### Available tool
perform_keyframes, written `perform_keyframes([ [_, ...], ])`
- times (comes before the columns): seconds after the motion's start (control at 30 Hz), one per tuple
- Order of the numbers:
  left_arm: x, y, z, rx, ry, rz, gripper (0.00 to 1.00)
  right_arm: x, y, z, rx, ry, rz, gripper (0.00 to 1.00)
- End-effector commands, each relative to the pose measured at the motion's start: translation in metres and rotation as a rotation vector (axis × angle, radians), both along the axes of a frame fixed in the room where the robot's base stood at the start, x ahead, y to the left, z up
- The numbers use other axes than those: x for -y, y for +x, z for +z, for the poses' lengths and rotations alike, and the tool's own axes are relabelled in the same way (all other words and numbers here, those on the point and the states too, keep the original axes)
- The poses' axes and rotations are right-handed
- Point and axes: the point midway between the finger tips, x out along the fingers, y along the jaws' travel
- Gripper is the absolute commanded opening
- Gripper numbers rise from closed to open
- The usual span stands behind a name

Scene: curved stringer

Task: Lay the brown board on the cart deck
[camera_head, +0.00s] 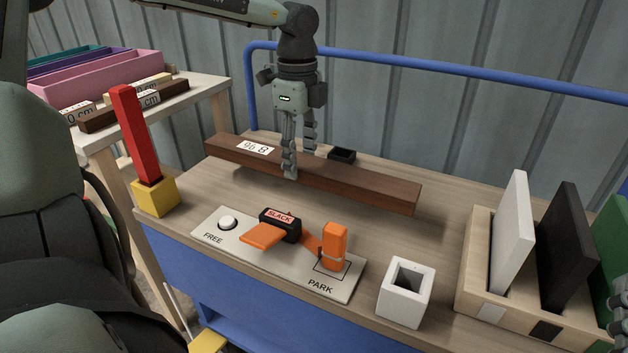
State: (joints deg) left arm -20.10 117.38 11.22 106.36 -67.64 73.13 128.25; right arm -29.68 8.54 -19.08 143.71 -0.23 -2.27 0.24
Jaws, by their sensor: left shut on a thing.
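The brown board (365,189) is long and dark, with a white number label near its left end. It lies level along the back of the wooden cart deck (440,240); I cannot tell whether it touches the deck or is just above it. My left gripper (298,172) comes down from above and is shut on the board left of its middle, with one finger in front and one behind. A grey-green sliver at the right edge may be part of my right gripper (620,317); its jaws cannot be made out.
A small black block (342,155) sits behind the board. In front are a plate with an orange strap (264,236), a white square holder (405,293) and a yellow block (156,197) holding a red bar. A rack (474,282) of panels stands right. A blue rail (440,70) runs behind.

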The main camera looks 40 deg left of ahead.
Motion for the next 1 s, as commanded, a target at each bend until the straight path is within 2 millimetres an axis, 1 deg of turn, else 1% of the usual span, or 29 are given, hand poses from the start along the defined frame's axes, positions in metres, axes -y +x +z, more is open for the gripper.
perform_keyframes([
  [0.03, 0.004, 0.005, -0.006, -0.004, 0.001, -0.002, 0.0, 0.0, -0.001, 0.002, 0.016, 0.009, 0.001, 0.4],
  [0.1, 0.008, 0.014, -0.01, -0.002, 0.003, -0.001, 0.0, 0.001, -0.001, 0.004, 0.031, 0.013, -0.001, 0.4],
  [0.23, 0.013, 0.022, -0.015, 0.0, 0.001, -0.002, 0.0, 0.002, -0.002, 0.008, 0.049, 0.018, -0.002, 0.4],
  [0.37, 0.015, 0.024, -0.02, 0.0, -0.001, -0.002, 0.0, 0.002, -0.002, 0.009, 0.056, 0.02, -0.003, 0.4],
  [0.63, 0.014, 0.023, -0.054, -0.001, -0.001, -0.001, 0.0, 0.004, -0.004, 0.015, 0.095, 0.033, -0.006, 0.4],
  [1.0, 0.014, 0.023, -0.057, 0.002, 0.0, -0.001, 0.0, 0.004, -0.005, 0.016, 0.111, 0.039, -0.007, 0.4],
])
